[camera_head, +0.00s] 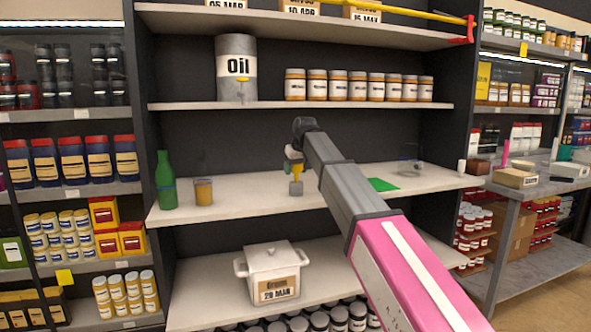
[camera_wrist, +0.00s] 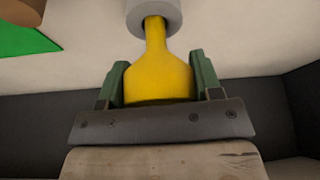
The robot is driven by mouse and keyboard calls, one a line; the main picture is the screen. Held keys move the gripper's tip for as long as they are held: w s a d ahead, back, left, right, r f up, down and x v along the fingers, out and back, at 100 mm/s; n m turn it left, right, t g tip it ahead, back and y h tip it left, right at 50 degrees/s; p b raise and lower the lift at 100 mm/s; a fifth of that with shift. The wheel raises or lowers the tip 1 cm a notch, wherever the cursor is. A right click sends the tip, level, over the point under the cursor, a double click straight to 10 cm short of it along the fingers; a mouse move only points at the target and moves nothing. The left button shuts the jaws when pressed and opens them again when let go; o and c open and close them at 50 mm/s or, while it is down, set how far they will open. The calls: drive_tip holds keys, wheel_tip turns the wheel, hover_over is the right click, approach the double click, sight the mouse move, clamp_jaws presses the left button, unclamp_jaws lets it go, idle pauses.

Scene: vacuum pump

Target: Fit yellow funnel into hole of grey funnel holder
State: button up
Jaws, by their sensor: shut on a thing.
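The yellow funnel (camera_wrist: 158,82) is held between the two green fingers of my gripper (camera_wrist: 159,66) in the wrist view. Its narrow spout points toward the grey funnel holder (camera_wrist: 171,12), which is cut off by the top edge. The spout's end overlaps the dark hole in the holder; I cannot tell how deep it sits. In the head view my gripper (camera_head: 294,156) is over the middle shelf. The funnel (camera_head: 297,168) shows small and yellow just above the grey holder (camera_head: 296,187). My arm comes in from the lower right.
A green bottle (camera_head: 165,180) and an amber jar (camera_head: 203,191) stand on the left of the shelf (camera_head: 250,195). A green sheet (camera_head: 383,185) lies to the right. Above is a shelf with an oil can (camera_head: 237,85) and several jars.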

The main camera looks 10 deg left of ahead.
drive_tip(key=shift+f, duration=1.35)
idle(0.7)
drive_tip(key=o, duration=1)
drive_tip(key=v, duration=1)
drive_tip(key=shift+r, duration=0.4)
drive_tip(key=shift+s, duration=0.1)
